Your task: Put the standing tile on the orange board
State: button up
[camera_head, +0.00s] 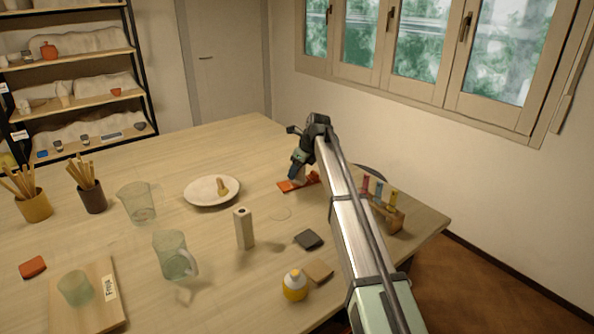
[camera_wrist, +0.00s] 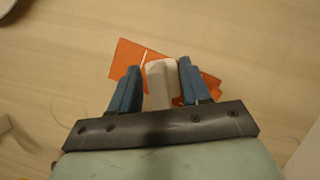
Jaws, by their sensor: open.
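The orange board (camera_head: 286,186) lies flat on the table near its far right edge. In the wrist view the orange board (camera_wrist: 130,60) shows behind and beside the fingers. A pale, cream-white tile (camera_wrist: 160,80) stands between the two fingers, over the board in that view. My gripper (camera_head: 297,178) is low over the board, and in the wrist view my gripper (camera_wrist: 157,82) is open with one blue finger on each side of the tile. The tile's lower end is hidden, so its contact with the board cannot be told.
A plate (camera_head: 200,196) with a small tan item lies left of the board. A wooden rack (camera_head: 390,218) with coloured vials is at right.

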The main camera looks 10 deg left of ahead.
jog(key=shift+r, duration=0.15)
jog(key=v, duration=1.2)
